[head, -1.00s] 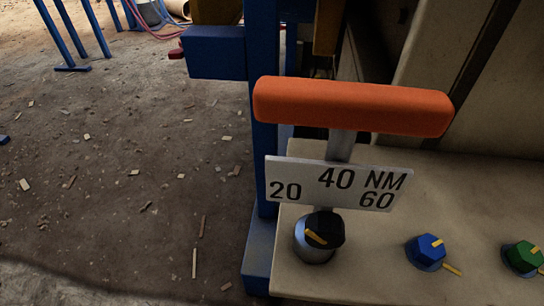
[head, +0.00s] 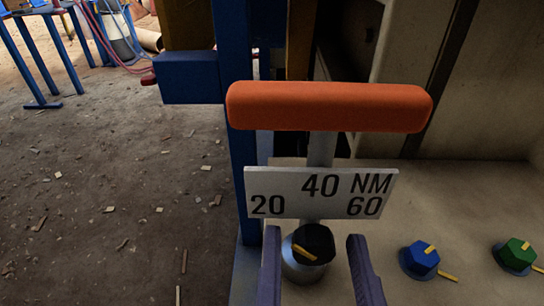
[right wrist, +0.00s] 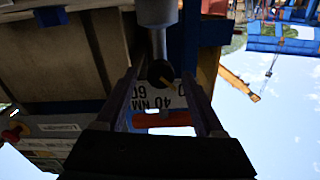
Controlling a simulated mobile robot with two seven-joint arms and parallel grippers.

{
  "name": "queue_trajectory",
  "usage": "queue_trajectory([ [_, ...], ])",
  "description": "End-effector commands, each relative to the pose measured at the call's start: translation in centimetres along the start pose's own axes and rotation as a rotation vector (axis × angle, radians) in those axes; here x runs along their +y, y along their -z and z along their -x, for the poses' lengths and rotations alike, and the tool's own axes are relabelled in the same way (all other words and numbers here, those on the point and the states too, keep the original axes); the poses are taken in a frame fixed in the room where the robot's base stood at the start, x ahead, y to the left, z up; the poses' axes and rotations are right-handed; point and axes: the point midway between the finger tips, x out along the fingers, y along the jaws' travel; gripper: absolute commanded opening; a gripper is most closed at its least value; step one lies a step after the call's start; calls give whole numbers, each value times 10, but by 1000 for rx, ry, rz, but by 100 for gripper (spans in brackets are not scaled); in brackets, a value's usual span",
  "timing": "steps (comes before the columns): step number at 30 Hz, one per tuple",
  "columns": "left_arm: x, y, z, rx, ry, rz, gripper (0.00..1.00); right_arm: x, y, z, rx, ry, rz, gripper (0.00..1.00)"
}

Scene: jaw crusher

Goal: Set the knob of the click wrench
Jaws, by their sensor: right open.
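The click wrench has an orange grip bar (head: 328,107) on a grey shaft. A white scale plate (head: 320,193) reads 20, 40 NM and 60. No contact shows. In the right wrist view the knob (right wrist: 160,73) appears between the open fingers (right wrist: 160,80). My left gripper is out of view.
A blue knob (head: 420,259) and a green knob (head: 517,254), each with a yellow mark, sit to the right on the pale surface (head: 450,205). A blue post (head: 238,150) stands close at left. Littered ground lies left of it.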

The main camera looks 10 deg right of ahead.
Motion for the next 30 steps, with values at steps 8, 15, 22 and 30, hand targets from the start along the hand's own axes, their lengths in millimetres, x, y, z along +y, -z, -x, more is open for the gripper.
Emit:
queue_trajectory([
  [8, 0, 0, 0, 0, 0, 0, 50, 0, 0, 0, 0, 0, 0, 55],
  [15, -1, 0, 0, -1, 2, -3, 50, 0, 0, 0, 0, 0, 0, 28],
  [22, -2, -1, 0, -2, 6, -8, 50, 0, 0, 1, 0, 0, 0, 2],
  [30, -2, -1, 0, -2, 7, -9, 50, 0, 0, 1, 0, -1, -2, 0],
])
